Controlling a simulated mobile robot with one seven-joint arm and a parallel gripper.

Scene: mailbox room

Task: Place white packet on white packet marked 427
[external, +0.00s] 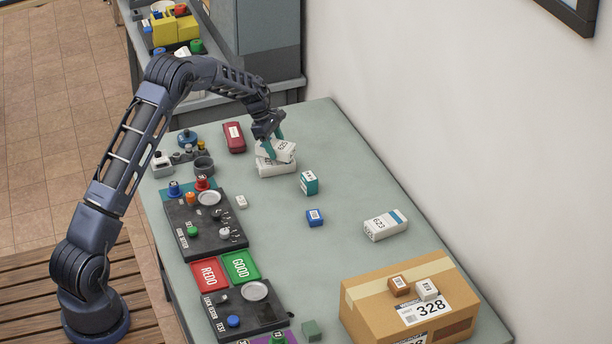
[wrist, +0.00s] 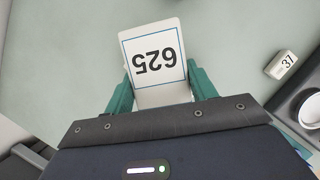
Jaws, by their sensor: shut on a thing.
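My gripper (external: 273,147) has its teal fingers shut on a white packet (external: 283,152) at the far part of the table. In the wrist view my gripper (wrist: 160,82) has a finger on each side of this packet (wrist: 152,48), which has a blue border and is marked 625, upside down. In the external view the held packet is tilted above another white packet (external: 277,170) lying on the table. The two overlap; I cannot tell whether they touch. The lower packet's marking is too small to read with certainty, and its top is mostly hidden.
A red case (external: 234,138) lies left of the packets. A teal box (external: 309,183) and a blue box (external: 315,218) stand nearer. Another white packet (external: 386,226) lies right, near a cardboard box (external: 400,315). Black panels (external: 205,225) line the left edge. The table's middle is fairly clear.

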